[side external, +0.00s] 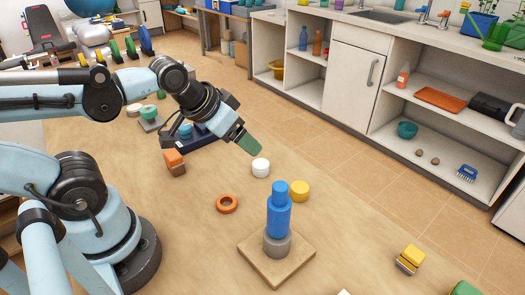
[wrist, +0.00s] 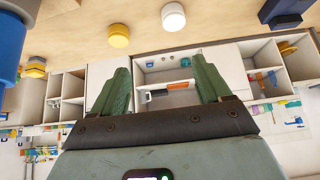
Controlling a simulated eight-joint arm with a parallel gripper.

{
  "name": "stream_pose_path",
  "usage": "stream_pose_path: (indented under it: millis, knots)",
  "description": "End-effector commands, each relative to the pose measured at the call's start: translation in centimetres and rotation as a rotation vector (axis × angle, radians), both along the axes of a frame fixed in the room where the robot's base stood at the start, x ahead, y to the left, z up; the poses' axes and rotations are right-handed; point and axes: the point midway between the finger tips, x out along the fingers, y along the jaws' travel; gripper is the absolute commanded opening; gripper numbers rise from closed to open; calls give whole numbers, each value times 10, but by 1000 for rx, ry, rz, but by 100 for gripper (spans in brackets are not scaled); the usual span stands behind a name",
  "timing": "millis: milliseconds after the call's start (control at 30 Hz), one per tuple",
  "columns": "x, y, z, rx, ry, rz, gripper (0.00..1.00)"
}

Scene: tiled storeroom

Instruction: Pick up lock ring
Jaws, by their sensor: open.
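An orange ring (side external: 227,204), which I take to be the lock ring, lies flat on the tan work surface in the side view, left of the blue post. The wrist view does not show it. My gripper (side external: 249,143) is above and beyond the ring in the side view, empty and well apart from it. In the wrist view its two green fingers (wrist: 166,82) are spread with nothing between them. A blue stepped post (side external: 279,212) stands upright in a grey collar (side external: 277,244) on a square wooden base (side external: 254,257).
A white cylinder (side external: 261,167) and a yellow cylinder (side external: 300,190) stand near the post; both show in the wrist view, white (wrist: 173,16) and yellow (wrist: 119,35). An orange-brown block (side external: 175,162) lies left. A yellow-grey block (side external: 410,259) lies right. Surface around the ring is clear.

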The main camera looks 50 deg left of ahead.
Motion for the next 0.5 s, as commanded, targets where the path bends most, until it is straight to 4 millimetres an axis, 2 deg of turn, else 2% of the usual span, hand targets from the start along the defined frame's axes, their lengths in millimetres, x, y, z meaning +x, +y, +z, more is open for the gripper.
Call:
stream_pose_path:
  millis: [167, 500]
  knots:
    - [-5, -1, -4, 20, 73, -33, 77]
    - [-46, -6, -16, 101, 530, -278, 77]
